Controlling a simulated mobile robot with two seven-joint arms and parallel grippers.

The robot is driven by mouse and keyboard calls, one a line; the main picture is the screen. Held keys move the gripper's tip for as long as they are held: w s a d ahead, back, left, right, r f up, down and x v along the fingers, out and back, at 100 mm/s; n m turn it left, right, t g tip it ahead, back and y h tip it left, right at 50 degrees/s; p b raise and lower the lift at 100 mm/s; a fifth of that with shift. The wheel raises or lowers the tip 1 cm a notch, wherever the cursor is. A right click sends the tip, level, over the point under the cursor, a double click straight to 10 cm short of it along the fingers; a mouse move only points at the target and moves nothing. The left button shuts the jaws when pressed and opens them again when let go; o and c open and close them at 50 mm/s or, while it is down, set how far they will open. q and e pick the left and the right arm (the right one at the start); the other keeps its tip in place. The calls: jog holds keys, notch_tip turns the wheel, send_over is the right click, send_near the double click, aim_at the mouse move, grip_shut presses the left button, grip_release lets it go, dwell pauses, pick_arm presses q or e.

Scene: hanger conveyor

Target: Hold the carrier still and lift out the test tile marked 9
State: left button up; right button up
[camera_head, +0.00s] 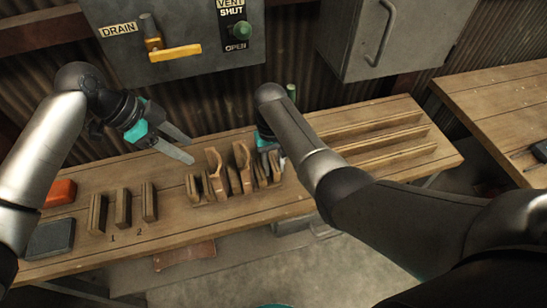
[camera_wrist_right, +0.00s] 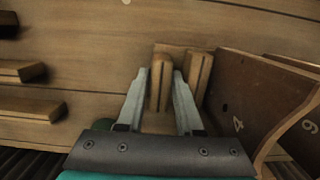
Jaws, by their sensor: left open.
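The wooden carrier (camera_head: 233,188) stands on the bench, with a row of uprights and two taller brown tiles (camera_head: 214,170) (camera_head: 242,161). In the right wrist view, one tile is marked 4 (camera_wrist_right: 262,95) and another bears a mark that looks like 9 (camera_wrist_right: 309,126), partly cut off by the frame edge. My left gripper (camera_head: 188,147) is open and empty, above and left of the carrier.
An orange block (camera_head: 60,192) and a grey block (camera_head: 51,238) lie at far left. Long wooden rails (camera_head: 375,140) lie right. A panel (camera_head: 175,40) is behind.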

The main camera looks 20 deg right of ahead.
jog(key=shift+f, duration=0.1)
grip_shut()
dwell(0.5)
